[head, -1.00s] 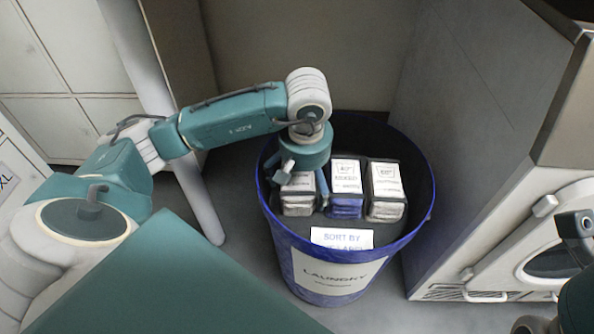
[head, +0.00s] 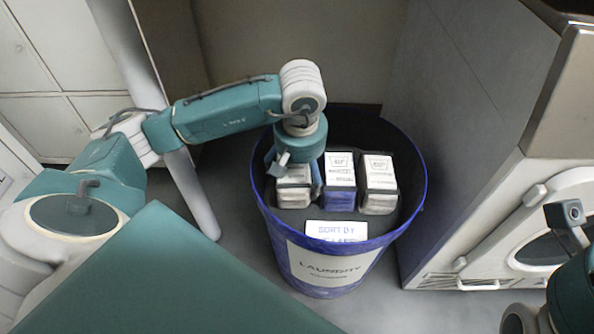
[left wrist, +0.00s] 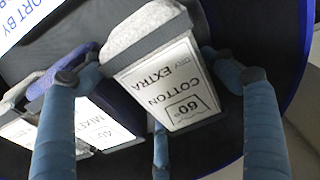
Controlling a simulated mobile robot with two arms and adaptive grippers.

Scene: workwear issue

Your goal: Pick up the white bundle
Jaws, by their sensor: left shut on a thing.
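A white bundle (head: 293,198), pale grey-white folded cloth with a white label and dark band, is the leftmost of three in the blue laundry bin (head: 280,225). My left gripper (head: 302,188) reaches down into the bin over it and partly hides it. In the left wrist view, the bundle (left wrist: 150,32) sits between the fingers of my left gripper (left wrist: 146,66), which is shut on it. Its label reads "COTTON EXTRA DRY" and 60°. I cannot tell whether it is clear of the bin's inner surface. Part of my right arm shows at the lower right; its fingers are out of sight.
Close to the right of the held bundle stand a blue bundle (head: 340,198) and another pale bundle (head: 379,202). A "SORT BY" sign (head: 336,231) is at the bin's front. A white machine (head: 470,235) with a round door stands right of the bin.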

